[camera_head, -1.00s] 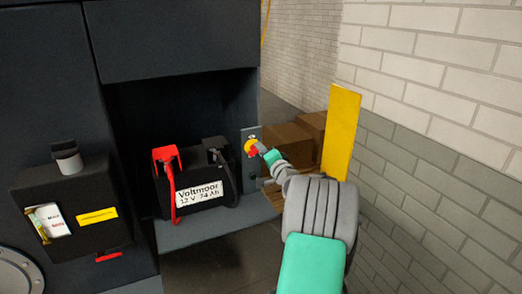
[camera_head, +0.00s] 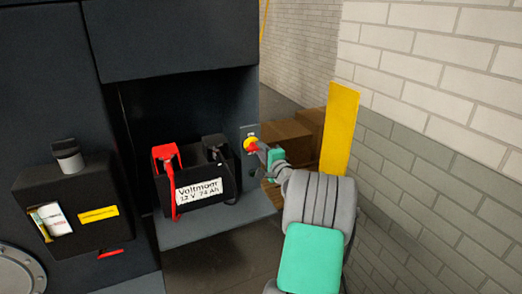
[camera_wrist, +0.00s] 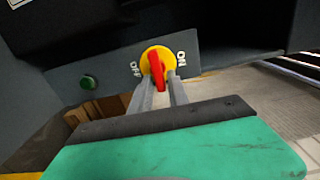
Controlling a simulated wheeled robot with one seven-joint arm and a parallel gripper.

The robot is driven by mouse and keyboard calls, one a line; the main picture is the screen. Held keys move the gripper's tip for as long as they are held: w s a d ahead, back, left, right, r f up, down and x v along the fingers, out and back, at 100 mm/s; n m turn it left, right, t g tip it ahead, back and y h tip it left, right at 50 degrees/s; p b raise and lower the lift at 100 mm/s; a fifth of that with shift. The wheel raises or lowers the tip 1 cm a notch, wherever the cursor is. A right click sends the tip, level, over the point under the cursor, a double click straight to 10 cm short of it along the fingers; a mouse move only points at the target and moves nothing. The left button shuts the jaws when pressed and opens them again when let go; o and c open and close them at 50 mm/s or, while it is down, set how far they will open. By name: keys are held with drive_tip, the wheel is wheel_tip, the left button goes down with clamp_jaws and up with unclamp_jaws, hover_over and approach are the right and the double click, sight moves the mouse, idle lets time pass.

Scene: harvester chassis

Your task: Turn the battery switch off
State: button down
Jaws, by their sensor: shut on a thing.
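The battery switch has a yellow round base (camera_wrist: 157,58) and a red handle (camera_wrist: 157,70), on a grey panel (camera_wrist: 205,62). In the wrist view, OFF is printed left of it and ON right of it. The red handle stands nearly upright in that view, between the two labels. My gripper (camera_wrist: 159,80) is shut on the red handle, one finger on each side. In the head view, the switch (camera_head: 250,144) sits right of the battery and my gripper (camera_head: 260,148) reaches it from the lower right.
A black battery (camera_head: 190,190) with a red terminal cover (camera_head: 166,154) stands on a shelf left of the switch. A green button (camera_wrist: 89,82) is on the same panel. A yellow upright plate (camera_head: 341,130) and brown boxes (camera_head: 287,138) are on the right.

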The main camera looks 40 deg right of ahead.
drive_tip(key=c, duration=1.4)
unclamp_jaws()
drive_tip(key=shift+c, duration=0.2)
drive_tip(key=b+v, duration=0.1)
drive_tip(key=v, duration=0.6)
drive_tip(key=shift+s, duration=0.4)
drive_tip(key=shift+a, duration=0.1)
